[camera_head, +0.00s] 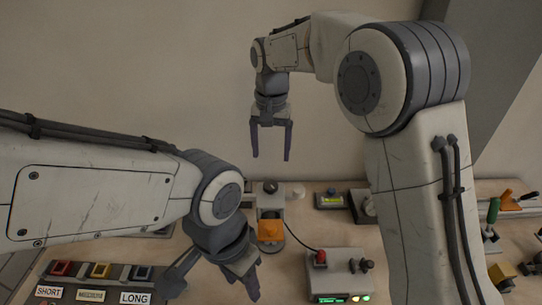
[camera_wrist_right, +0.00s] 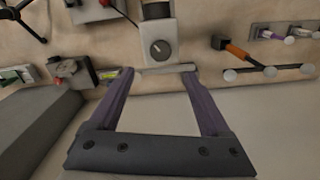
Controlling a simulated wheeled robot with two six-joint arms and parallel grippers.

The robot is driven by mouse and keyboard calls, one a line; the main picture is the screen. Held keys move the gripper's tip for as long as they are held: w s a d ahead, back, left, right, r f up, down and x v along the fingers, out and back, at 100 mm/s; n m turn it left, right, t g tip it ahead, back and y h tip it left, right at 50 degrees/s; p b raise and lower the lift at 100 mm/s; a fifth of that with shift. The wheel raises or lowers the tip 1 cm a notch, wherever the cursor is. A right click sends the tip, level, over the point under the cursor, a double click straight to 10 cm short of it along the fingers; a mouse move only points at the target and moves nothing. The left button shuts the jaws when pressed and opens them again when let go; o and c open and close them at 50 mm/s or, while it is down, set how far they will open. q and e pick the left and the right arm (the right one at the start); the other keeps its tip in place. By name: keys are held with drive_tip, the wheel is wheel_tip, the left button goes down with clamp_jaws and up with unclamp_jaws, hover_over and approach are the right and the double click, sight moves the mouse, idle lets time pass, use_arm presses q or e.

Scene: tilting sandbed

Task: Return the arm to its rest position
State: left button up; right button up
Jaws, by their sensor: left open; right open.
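My right gripper (camera_head: 270,142) hangs in the upper middle of the head view, fingers pointing down and apart, with nothing between them. It is held in front of the bare wall, above the back of the table. In the right wrist view its two purple fingers (camera_wrist_right: 157,88) are spread wide and empty. My left gripper (camera_head: 215,284) is low in the head view, over the front of the table, fingers partly hidden by its own wrist. I see nothing held in it.
The table holds a control box (camera_head: 338,276) with a red knob and lit display, an orange-fronted device (camera_head: 270,230), and a labelled panel (camera_head: 100,284) at lower left. Tools with green and orange handles (camera_head: 493,210) stand at the right. The upper wall area (camera_head: 130,70) is clear.

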drive_tip(key=shift+s, duration=0.1)
drive_tip(key=s+d+f+n, duration=0.1)
drive_tip(key=s+n, duration=0.2)
drive_tip(key=s, duration=0.7)
drive_tip(key=s+d+f+n+b, duration=0.1)
drive_tip(key=s+d+f+n, duration=0.1)
drive_tip(key=s, duration=0.7)
drive_tip(key=s+d+f+n+y, duration=0.1)
drive_tip(key=s+n, duration=0.3)
drive_tip(key=s, duration=0.6)
drive_tip(key=shift+s+d+f+n, duration=0.3)
drive_tip(key=shift+s+f, duration=0.05)
drive_tip(key=shift+f, duration=0.3)
